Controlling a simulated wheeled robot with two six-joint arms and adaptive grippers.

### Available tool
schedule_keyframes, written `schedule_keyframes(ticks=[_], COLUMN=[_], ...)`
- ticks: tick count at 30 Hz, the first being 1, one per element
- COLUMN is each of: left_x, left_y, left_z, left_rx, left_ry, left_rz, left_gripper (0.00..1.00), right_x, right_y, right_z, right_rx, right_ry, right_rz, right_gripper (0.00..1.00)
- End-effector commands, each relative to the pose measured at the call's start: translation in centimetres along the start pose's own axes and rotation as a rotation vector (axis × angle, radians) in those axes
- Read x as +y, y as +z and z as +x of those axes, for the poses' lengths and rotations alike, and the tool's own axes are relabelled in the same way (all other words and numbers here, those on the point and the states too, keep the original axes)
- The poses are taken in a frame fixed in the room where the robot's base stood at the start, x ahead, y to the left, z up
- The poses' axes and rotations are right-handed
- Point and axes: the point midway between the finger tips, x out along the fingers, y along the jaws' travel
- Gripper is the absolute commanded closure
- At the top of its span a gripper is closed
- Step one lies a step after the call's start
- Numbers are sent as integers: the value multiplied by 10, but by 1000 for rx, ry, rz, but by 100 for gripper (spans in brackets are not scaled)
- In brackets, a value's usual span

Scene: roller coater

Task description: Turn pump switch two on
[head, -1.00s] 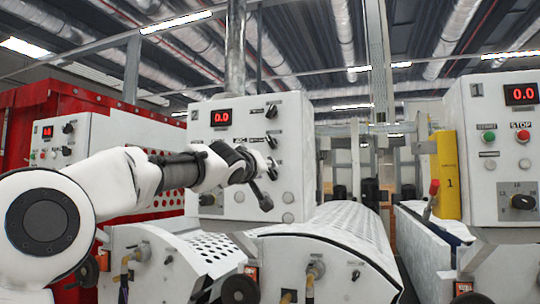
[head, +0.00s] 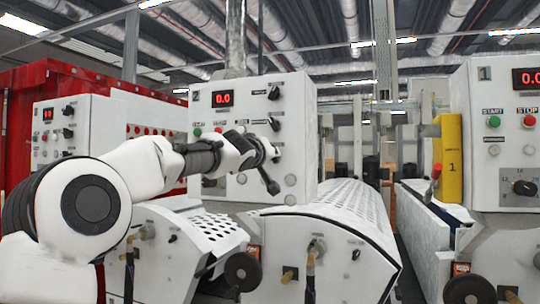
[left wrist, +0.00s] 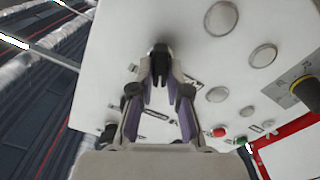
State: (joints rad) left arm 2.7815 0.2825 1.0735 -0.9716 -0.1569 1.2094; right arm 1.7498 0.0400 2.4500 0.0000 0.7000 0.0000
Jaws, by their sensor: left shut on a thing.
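The control box numbered 2 (head: 250,100) carries a column of black switches at its right side. The upper switch (head: 274,93) and the one below it (head: 274,124) show clear. My left gripper (head: 272,160) is at the lower end of this column and hides part of the panel there. In the left wrist view my left gripper (left wrist: 160,78) has its fingers closed together on a black switch (left wrist: 158,50) that stands out from the white panel. My right gripper is not in view.
Grey buttons (left wrist: 222,18) and a dark rotary selector (left wrist: 308,92) are on the same panel. A perforated roller cover (head: 350,205) lies below the box. Control box 1 (head: 500,130) and a yellow post (head: 450,160) stand at the right.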

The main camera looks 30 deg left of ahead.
Motion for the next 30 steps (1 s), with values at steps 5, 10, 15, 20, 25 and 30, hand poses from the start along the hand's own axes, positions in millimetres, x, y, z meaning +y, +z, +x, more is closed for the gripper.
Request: schedule_keyframes(ticks=[5,10,15,20,25,30], left_x=[1,1,2,3,4,4], left_y=[0,0,0,0,0,0], left_z=[0,0,0,0,0,0], left_rx=[1,1,2,3,3,3], left_ry=[1,1,2,2,2,1], left_rz=[50,148,287,437,599,752], left_gripper=[100,100,100,100,100,100], right_x=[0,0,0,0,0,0], right_y=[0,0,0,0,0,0], right_z=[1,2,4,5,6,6], right_rx=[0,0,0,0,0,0], right_ry=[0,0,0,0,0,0], right_rz=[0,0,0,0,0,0], right_gripper=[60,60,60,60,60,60])
